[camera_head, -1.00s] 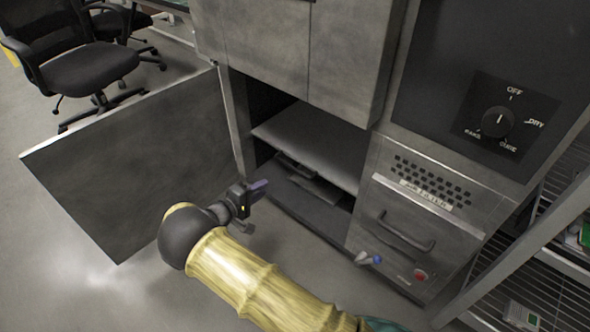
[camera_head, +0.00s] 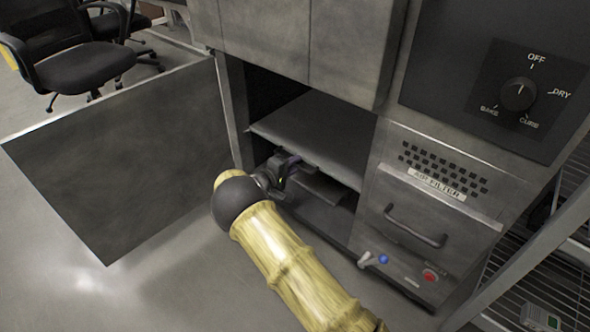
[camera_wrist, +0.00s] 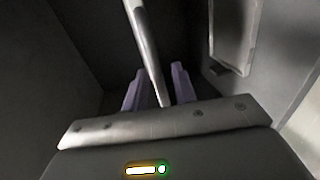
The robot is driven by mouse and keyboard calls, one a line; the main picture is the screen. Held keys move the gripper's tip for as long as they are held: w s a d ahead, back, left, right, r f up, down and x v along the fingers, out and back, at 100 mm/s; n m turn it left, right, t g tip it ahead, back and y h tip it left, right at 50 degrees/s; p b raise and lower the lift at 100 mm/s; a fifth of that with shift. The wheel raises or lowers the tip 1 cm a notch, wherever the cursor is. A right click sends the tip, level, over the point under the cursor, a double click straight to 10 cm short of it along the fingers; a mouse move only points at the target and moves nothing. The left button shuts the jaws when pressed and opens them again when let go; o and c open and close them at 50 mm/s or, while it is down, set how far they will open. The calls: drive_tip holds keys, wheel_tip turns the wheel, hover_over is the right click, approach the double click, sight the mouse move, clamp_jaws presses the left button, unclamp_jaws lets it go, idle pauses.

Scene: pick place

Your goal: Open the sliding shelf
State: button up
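The sliding shelf (camera_head: 313,132) is a flat grey plate inside the open cabinet. In the head view my gripper (camera_head: 287,160) is at the cabinet opening, by the shelf's front edge. In the wrist view my gripper (camera_wrist: 157,77) has its two purple fingers apart. A thin light-grey edge (camera_wrist: 145,42), seemingly the shelf's, runs down between them. Slim gaps seem to show on both sides of it, so the fingers look around it rather than closed on it. The fingertips are mostly hidden in the head view.
The cabinet door (camera_head: 125,155) stands wide open on the left. A panel with a drawer handle (camera_head: 415,226), a blue knob (camera_head: 383,259) and a red button (camera_head: 430,275) is to the right. A lower plate (camera_head: 322,190) lies under the shelf. Chairs stand at the back left.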

drive_tip(key=shift+w+d, duration=0.25)
drive_tip(key=shift+w, duration=0.05)
clamp_jaws()
drive_tip(key=shift+s, duration=0.1)
